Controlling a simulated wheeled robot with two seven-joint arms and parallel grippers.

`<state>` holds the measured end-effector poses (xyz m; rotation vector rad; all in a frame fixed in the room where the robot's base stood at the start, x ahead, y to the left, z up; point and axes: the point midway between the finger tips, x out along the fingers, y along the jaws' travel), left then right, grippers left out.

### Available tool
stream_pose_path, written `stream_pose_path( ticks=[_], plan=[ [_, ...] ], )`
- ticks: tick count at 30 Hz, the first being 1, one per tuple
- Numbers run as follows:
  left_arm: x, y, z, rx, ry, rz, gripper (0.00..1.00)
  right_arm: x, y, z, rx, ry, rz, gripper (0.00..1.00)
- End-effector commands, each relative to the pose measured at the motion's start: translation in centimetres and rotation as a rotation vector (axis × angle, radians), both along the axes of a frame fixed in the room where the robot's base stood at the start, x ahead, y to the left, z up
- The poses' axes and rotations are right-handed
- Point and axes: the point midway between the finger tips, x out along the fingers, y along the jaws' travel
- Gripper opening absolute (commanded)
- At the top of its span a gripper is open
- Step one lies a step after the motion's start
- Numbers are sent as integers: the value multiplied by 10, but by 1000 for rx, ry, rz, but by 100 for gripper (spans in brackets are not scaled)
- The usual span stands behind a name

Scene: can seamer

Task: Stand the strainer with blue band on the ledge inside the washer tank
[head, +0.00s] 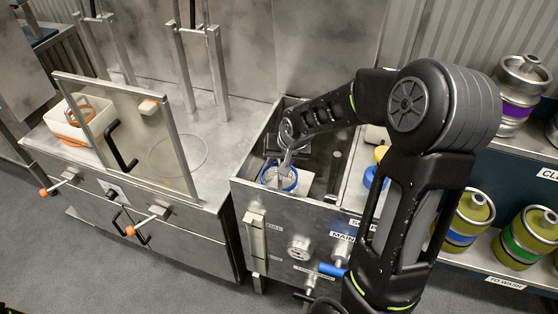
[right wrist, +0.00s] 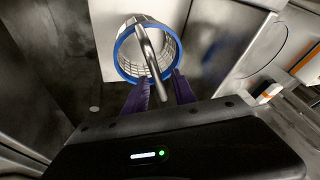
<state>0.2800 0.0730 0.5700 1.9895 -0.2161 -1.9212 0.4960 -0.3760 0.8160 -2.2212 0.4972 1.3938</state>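The strainer with blue band (head: 281,179) is a mesh basket inside the washer tank (head: 333,172). It stands on a pale ledge (head: 305,182), which also shows behind it in the right wrist view (right wrist: 106,45). In that view the blue rim (right wrist: 122,66) and the curved metal handle (right wrist: 150,55) face the camera. My right gripper (head: 285,155) is at the strainer, reaching down into the tank. Its two dark fingers (right wrist: 162,80) are apart, with the handle's near end between them and gaps visible beside it. My left gripper is not in view.
The tank's metal walls surround the right gripper closely. Yellow and blue round items (head: 377,168) sit right of the tank. A framed clear panel (head: 130,130) stands on the left counter. Kegs with coloured bands (head: 461,220) fill the right shelves.

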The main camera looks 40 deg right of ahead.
Motion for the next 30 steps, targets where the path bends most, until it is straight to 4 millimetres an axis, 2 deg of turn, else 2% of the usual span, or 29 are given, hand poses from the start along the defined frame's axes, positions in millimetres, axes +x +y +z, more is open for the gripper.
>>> stream_pose_path(
  ticks=[5,18,23,30],
  plan=[
    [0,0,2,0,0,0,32,-6,1,18,-1,-4,0,32],
    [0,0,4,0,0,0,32,-42,5,95,-1,-4,0,32],
    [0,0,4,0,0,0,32,-49,7,108,0,-1,0,32],
    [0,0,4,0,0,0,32,-50,7,110,0,0,0,32]
  ],
)
